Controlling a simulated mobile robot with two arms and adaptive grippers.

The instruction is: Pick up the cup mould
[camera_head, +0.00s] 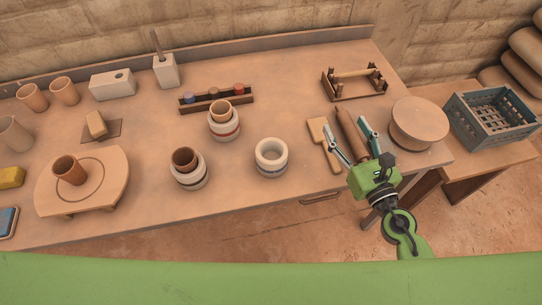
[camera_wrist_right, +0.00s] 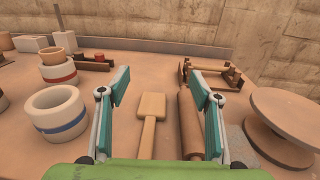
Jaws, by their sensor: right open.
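Three round white moulds stand upright on the table. One mould (camera_head: 271,170), with a blue band seen in the right wrist view (camera_wrist_right: 62,128), is hollow and empty. Behind it, a red-banded mould (camera_head: 225,131) has a tan cup in its top; it also shows in the right wrist view (camera_wrist_right: 59,75). A third mould (camera_head: 190,180), at the left, holds a dark brown cup (camera_head: 184,157). The frames do not show which is the cup mould. My right gripper (camera_head: 346,124) is open and empty, right of all three, near the wooden paddle and rolling pin. My left gripper is out of view.
A wooden paddle (camera_head: 320,137) and a rolling pin (camera_head: 352,132) lie by my right gripper. A turntable (camera_head: 419,122) stands right of it, with a grey crate (camera_head: 492,122) beyond. A round board (camera_head: 112,185) stands left. Bare table lies between the empty mould and the paddle.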

